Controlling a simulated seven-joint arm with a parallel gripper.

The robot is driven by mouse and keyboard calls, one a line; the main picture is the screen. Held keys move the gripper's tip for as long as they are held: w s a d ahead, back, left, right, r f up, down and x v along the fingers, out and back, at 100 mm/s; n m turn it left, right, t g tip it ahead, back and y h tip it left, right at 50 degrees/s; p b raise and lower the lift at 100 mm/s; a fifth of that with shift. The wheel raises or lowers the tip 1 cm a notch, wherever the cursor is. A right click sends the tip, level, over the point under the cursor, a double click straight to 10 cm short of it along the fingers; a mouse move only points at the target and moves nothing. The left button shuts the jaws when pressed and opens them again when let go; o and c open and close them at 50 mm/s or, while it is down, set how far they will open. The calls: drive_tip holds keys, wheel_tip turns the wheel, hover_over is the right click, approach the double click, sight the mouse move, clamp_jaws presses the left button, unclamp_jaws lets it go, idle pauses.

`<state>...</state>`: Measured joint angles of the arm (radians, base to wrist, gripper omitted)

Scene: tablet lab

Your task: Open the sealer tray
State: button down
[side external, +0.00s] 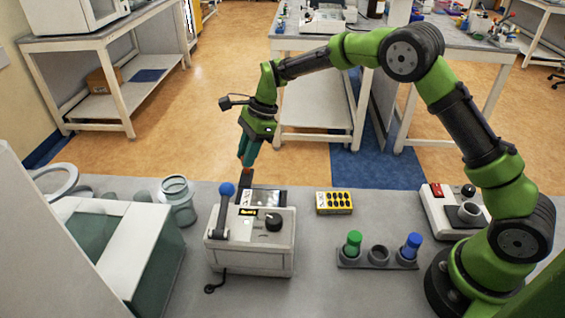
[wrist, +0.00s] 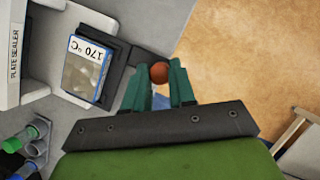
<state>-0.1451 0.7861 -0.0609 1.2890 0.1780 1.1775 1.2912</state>
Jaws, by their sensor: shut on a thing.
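The plate sealer (side external: 250,247) is a pale box with a blue-knobbed lever (side external: 226,198) at its left and a black knob on top. Its dark tray (side external: 262,196) shows at the far side; in the wrist view the dark tray (wrist: 117,77) sticks out beside the white body marked "PLATE SEALER" (wrist: 13,55). A plate-like item labelled "170 °C" (wrist: 84,72) lies on it. My gripper (side external: 246,165) is at the tray's outer end, its green fingers shut on a red-brown tray knob (wrist: 159,72). The tray's inner end is hidden by the sealer.
A yellow rack (side external: 334,203) and a tube holder (side external: 377,256) with green and blue caps stand right of the sealer. Glass jars (side external: 177,201) and a white-topped box (side external: 118,245) stand left. Beyond the bench edge, behind my gripper, is open floor.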

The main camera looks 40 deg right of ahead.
drive_tip(key=c, duration=0.9)
unclamp_jaws()
drive_tip(key=shift+r, duration=0.1)
drive_tip(key=v, duration=1.6)
drive_tip(key=shift+s+d+r, duration=0.1)
drive_tip(key=shift+d+r, duration=0.1)
drive_tip(key=shift+r, duration=0.1)
drive_tip(key=s+d+n+t, duration=0.1)
drive_tip(key=s+n+t, duration=0.1)
drive_tip(key=s+n, duration=0.3)
drive_tip(key=s+d+r+n+t+h, duration=0.1)
drive_tip(key=s+n, duration=0.4)
drive_tip(key=s, duration=0.9)
drive_tip(key=s+d+n+t+h, duration=0.1)
drive_tip(key=s+n+t, duration=0.2)
drive_tip(key=s+n, duration=0.3)
drive_tip(key=shift+s+d+r, duration=0.1)
drive_tip(key=shift+s+d, duration=0.05)
drive_tip(key=shift+s, duration=0.8)
drive_tip(key=shift+s+d+r, duration=0.1)
drive_tip(key=shift+s, duration=0.8)
